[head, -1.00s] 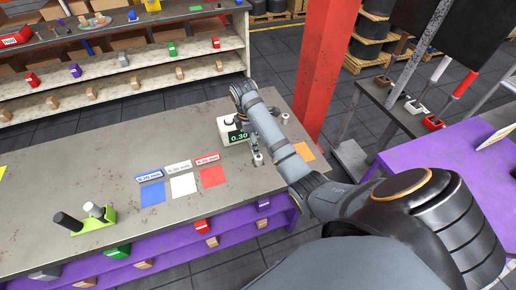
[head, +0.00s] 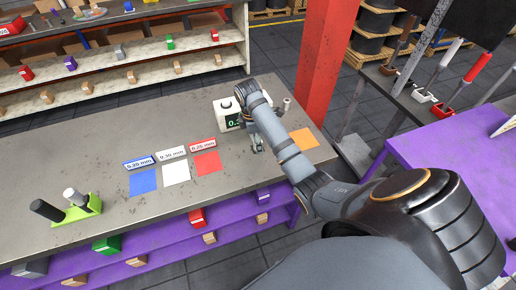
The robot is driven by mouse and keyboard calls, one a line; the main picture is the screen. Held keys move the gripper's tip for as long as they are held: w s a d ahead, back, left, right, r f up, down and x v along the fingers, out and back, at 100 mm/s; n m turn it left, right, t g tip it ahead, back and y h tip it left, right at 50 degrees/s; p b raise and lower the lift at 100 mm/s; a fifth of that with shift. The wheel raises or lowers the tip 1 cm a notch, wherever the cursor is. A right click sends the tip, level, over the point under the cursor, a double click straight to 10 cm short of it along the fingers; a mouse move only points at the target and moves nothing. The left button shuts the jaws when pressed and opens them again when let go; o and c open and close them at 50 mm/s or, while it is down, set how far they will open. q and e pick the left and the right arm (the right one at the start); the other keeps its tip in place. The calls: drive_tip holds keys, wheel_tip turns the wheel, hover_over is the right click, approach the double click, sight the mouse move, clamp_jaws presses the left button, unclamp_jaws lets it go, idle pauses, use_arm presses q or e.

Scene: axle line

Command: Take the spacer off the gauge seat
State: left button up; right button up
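The gauge (head: 226,108) is a pale box with a black knob on top and a dark display with green digits. It stands towards the far right of the grey workbench. My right arm crosses in front of it, so only "0." of the reading shows. The gauge seat and any spacer on it are hidden or too small to tell. My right gripper seems to be the small grey part (head: 258,144) below the forearm, just right of the gauge and close to the bench. Its fingers are too small and covered to read. My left gripper is out of view.
Blue (head: 143,181), white (head: 176,172) and red (head: 207,163) mats lie with labels behind them. An orange mat (head: 304,139) lies at the right end. A green holder (head: 84,210) with black and white handles stands left. A short grey post (head: 287,103) stands beyond my forearm.

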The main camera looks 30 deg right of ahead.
drive_tip(key=shift+d+f, duration=0.1)
drive_tip(key=shift+f, duration=0.55)
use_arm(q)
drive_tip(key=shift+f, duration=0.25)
use_arm(e)
drive_tip(key=shift+r, duration=0.15)
drive_tip(key=shift+c, duration=1.1)
clamp_jaws()
drive_tip(key=shift+r, duration=0.1)
